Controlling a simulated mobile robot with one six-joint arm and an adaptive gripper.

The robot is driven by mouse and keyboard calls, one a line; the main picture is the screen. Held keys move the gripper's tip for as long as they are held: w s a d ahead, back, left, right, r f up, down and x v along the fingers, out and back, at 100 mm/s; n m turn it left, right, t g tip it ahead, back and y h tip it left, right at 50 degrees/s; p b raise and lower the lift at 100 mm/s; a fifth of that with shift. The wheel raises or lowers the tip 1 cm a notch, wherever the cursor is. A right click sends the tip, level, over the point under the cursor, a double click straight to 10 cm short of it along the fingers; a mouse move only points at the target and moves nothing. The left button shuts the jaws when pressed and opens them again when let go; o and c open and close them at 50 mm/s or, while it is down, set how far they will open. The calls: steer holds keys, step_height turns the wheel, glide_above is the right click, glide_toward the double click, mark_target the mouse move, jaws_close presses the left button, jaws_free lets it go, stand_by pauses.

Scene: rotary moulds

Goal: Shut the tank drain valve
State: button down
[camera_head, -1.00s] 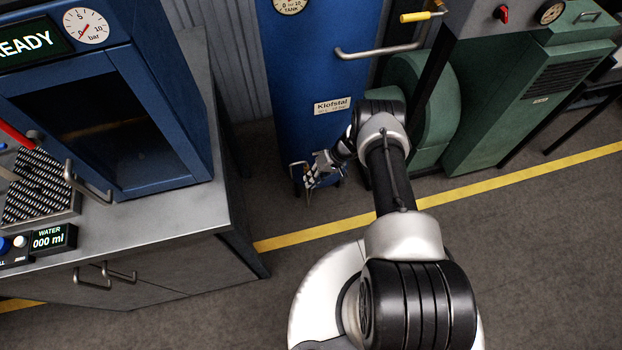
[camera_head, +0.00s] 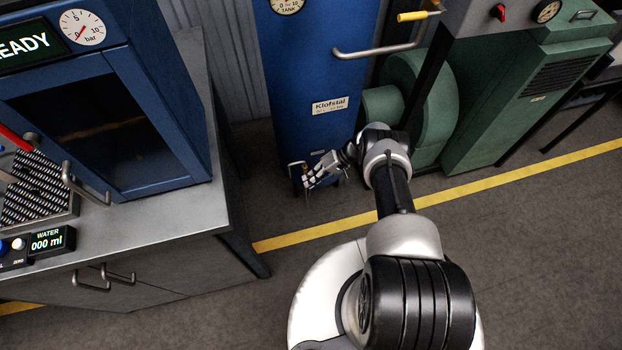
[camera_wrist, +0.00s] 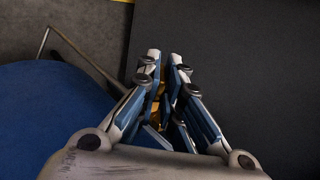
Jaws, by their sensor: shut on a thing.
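The blue tank (camera_head: 315,75) stands upright at the back, with a gauge (camera_head: 287,4) at its top and a label on its front. My gripper (camera_head: 307,180) is low at the foot of the tank, by the floor. In the wrist view my gripper (camera_wrist: 168,75) has its fingers closed around a small brass-coloured part, which looks like the drain valve (camera_wrist: 162,90). The fingers hide most of this part, so I cannot tell the valve's position.
A yellow floor line (camera_head: 345,217) runs in front of the tank. A grey bench (camera_head: 170,235) with a blue cabinet stands at left. Green machinery (camera_head: 500,110) stands at right. A bent metal bar (camera_wrist: 75,50) shows beside my gripper in the wrist view.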

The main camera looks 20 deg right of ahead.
steer(key=c, duration=1.8)
jaws_free()
steer(key=shift+o, duration=0.2)
steer(key=v, duration=1.2)
